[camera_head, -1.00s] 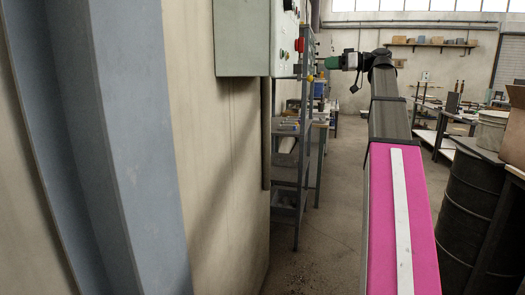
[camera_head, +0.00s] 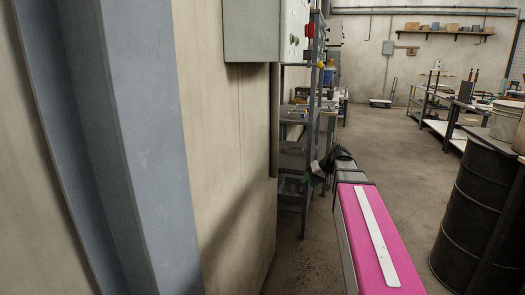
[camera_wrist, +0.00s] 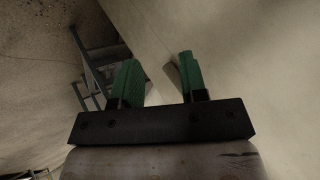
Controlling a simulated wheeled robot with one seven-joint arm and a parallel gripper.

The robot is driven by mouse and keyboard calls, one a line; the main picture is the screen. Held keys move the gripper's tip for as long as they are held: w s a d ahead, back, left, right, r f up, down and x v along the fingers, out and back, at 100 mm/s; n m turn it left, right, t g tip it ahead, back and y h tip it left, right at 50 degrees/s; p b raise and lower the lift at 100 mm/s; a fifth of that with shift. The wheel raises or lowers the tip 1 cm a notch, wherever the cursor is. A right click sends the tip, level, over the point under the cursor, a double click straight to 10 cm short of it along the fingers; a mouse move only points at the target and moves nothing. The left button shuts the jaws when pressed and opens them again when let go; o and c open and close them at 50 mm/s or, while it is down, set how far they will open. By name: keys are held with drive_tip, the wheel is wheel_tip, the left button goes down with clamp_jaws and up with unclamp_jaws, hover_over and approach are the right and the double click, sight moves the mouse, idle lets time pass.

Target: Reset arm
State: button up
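My gripper shows in the wrist view (camera_wrist: 159,76) with its two green fingers apart and nothing between them. In the head view my gripper (camera_head: 311,178) is small, dark and partly hidden at the far end of my lowered arm, close to the shelf rack. The fingers point toward a pale wall and floor area in the wrist view. No ladle is visible in either current view.
A metal shelf rack (camera_head: 297,150) stands left of my arm, beside the beige wall (camera_head: 228,135) with a grey electrical box (camera_head: 252,32). A black barrel (camera_head: 473,215) stands at the right. Open floor (camera_head: 385,150) lies between.

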drive_tip(key=s+f+m+g+h, duration=0.1)
drive_tip(key=s+f+h, duration=0.2)
drive_tip(key=s+f, duration=0.6)
drive_tip(key=s+a+f+m+g+h, duration=0.1)
drive_tip(key=s+f+g+h, duration=0.1)
drive_tip(key=s+f, duration=0.7)
wheel_tip(320, 180, down, 6)
drive_tip(key=shift+s+f+g+h, duration=0.15)
drive_tip(key=shift+s+g+h, duration=0.15)
drive_tip(key=shift+h, duration=0.6)
